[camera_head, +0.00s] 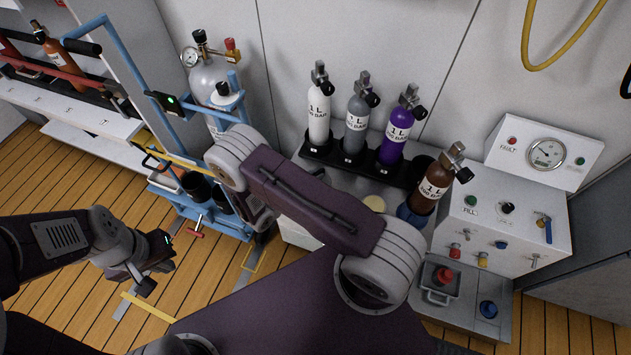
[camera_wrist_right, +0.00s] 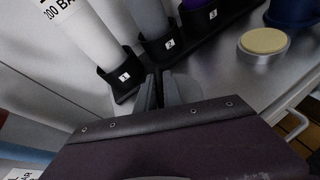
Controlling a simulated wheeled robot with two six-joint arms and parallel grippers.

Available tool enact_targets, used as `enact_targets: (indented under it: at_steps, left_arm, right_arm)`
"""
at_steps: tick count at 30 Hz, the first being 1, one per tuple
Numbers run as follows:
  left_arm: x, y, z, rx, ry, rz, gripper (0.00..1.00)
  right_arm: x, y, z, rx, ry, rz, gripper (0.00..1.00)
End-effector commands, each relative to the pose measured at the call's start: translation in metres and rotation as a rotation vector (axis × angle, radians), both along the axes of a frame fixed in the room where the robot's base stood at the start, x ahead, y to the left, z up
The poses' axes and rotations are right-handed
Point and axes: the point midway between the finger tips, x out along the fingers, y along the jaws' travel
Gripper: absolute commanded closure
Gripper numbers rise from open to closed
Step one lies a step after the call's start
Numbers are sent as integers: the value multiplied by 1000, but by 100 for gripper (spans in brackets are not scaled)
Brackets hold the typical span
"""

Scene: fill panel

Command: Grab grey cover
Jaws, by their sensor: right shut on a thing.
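The grey cover (camera_wrist_right: 185,90) shows as a rounded grey piece at the fingertips of my right gripper (camera_wrist_right: 160,92) in the right wrist view. The gripper is shut on it, just in front of the black bottle rack. Part of the cover is hidden by the fingers and the dark gripper body. In the head view my right arm hides this gripper and the cover. My left gripper (camera_head: 154,264) hangs over the wooden floor at the left, away from the bench; its finger gap is not clear.
The black rack (camera_head: 318,150) holds a white bottle (camera_head: 319,115), a grey bottle (camera_head: 357,118) and a purple bottle (camera_head: 398,130). A brown bottle (camera_head: 432,187) stands right of them in a blue holder. A cream-topped disc (camera_wrist_right: 264,42) lies on the bench. The fill panel (camera_head: 510,215) stands at the right.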

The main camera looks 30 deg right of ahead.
Motion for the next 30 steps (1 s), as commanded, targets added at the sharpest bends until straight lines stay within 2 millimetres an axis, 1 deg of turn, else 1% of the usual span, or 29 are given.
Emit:
enact_targets:
  at_steps: [13,17,20,23,24,25,30]
  left_arm:
    - [0,0,0,0,0,0,100]
    - [0,0,3,0,0,0,100]
    - [0,0,10,0,0,0,100]
    - [0,0,20,0,0,0,100]
    - [0,0,25,0,0,0,100]
    - [0,0,27,0,0,0,100]
    - [0,0,40,0,0,0,100]
  right_arm:
    - [0,0,0,0,-1,0,100]
    - [0,0,6,-1,-1,-1,100]
    - [1,0,18,1,-2,0,100]
    - [1,0,37,1,-2,0,100]
    - [1,0,47,1,-4,-1,100]
    - [-2,-4,50,-2,0,-1,100]
    - [-26,-38,73,-3,5,-3,100]
